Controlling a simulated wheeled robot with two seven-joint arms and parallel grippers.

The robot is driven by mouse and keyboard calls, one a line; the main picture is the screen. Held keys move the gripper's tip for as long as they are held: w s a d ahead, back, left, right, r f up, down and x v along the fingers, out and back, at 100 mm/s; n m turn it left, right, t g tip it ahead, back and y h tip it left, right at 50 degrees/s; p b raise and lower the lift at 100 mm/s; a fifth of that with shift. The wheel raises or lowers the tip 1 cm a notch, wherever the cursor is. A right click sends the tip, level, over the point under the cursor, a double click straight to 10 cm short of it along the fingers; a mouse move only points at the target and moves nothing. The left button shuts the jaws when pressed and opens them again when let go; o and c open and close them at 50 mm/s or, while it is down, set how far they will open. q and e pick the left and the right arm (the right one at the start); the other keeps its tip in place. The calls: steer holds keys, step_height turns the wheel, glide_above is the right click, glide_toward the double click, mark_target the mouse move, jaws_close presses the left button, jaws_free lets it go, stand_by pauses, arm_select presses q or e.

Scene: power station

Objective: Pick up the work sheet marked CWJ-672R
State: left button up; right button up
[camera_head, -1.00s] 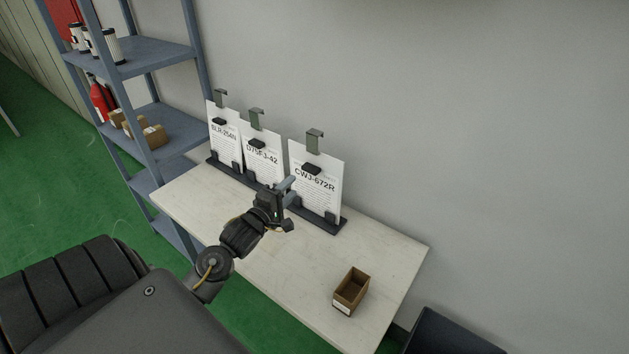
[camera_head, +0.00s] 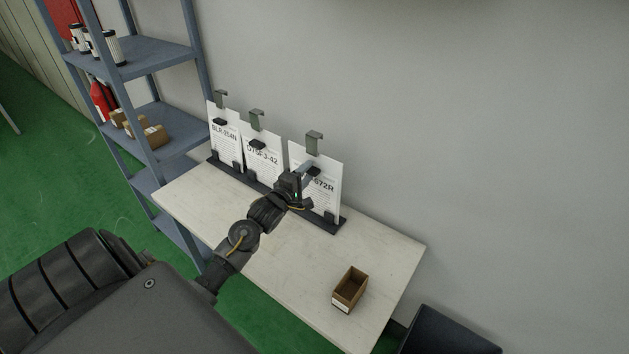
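The work sheet marked CWJ-672R (camera_head: 329,206) stands upright at the right end of a dark rack (camera_head: 335,227) on the table. It has a hook clip (camera_head: 313,143) at its top and a small black block (camera_head: 316,171) on its upper face. My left gripper (camera_head: 308,172) is in front of this sheet, with its fingers at the black block. It hides the first part of the printed code. Whether the fingers are open or shut, or touch the block, I cannot tell. My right gripper is not in view.
Sheets BLR-254N (camera_head: 226,146) and D75FJ-42 (camera_head: 262,160) stand to the left in the same rack. An open brown box (camera_head: 349,290) sits near the table's front right. A blue shelf (camera_head: 160,55) stands left. The table's (camera_head: 385,250) right part is otherwise clear.

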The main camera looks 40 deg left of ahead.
arm_select(q)
jaws_close()
stand_by(0.4)
